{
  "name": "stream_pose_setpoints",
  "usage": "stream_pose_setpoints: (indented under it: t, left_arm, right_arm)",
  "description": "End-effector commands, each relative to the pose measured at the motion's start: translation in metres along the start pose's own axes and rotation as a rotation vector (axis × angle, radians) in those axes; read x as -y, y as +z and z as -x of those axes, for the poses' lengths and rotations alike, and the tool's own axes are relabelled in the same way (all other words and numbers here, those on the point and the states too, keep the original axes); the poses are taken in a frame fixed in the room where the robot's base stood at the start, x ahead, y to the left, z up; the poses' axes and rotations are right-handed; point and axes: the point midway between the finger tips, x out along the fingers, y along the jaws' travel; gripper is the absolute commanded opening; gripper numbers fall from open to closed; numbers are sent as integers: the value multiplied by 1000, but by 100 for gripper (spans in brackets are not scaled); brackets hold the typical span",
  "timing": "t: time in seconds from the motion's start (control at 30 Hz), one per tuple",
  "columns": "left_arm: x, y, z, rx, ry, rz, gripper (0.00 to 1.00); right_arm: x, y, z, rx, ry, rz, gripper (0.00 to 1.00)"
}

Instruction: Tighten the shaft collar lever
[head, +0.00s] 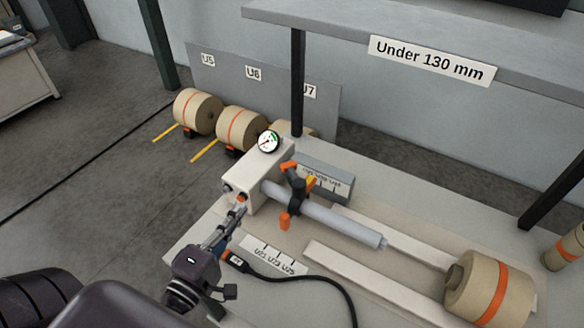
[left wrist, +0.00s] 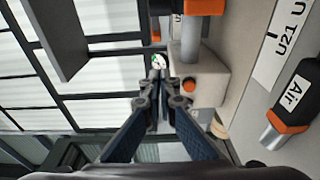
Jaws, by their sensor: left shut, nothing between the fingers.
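The grey shaft (head: 340,226) sticks out from the pale housing block (head: 238,180) toward the lower right. A black shaft collar (head: 299,198) sits around it near the block. Orange lever ends show above the collar (head: 288,167) and below it (head: 284,221), with a yellow-orange part at its right. My left gripper (head: 236,209) is at the near side of the block, left of the collar and apart from it. In the left wrist view its fingers (left wrist: 158,78) are shut and empty, beside the block (left wrist: 205,78) and its orange button (left wrist: 189,85). My right gripper is not in view.
A round gauge (head: 269,142) tops the block. A black air hose (head: 320,282) lies on the bench in front. More rolls (head: 198,111) are on the floor behind. A shelf (head: 400,35) overhangs the back.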

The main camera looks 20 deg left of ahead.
Motion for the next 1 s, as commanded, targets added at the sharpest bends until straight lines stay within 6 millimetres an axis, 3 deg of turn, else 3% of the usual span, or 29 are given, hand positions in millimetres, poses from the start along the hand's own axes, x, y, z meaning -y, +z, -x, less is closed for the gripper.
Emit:
stream_pose_setpoints:
  t: [0.1,0.27,0.83,1.0]
  left_arm:
    - [-6,-4,8,-27,10,-1,0]
    - [-8,-6,-4,-30,15,-1,0]
    - [-10,-8,-96,-29,14,0,0]
    - [-9,11,-112,-28,13,0,0]
  right_arm:
    - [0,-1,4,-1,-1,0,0]
    - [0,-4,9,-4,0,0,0]
    - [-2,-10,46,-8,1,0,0]
    - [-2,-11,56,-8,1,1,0]
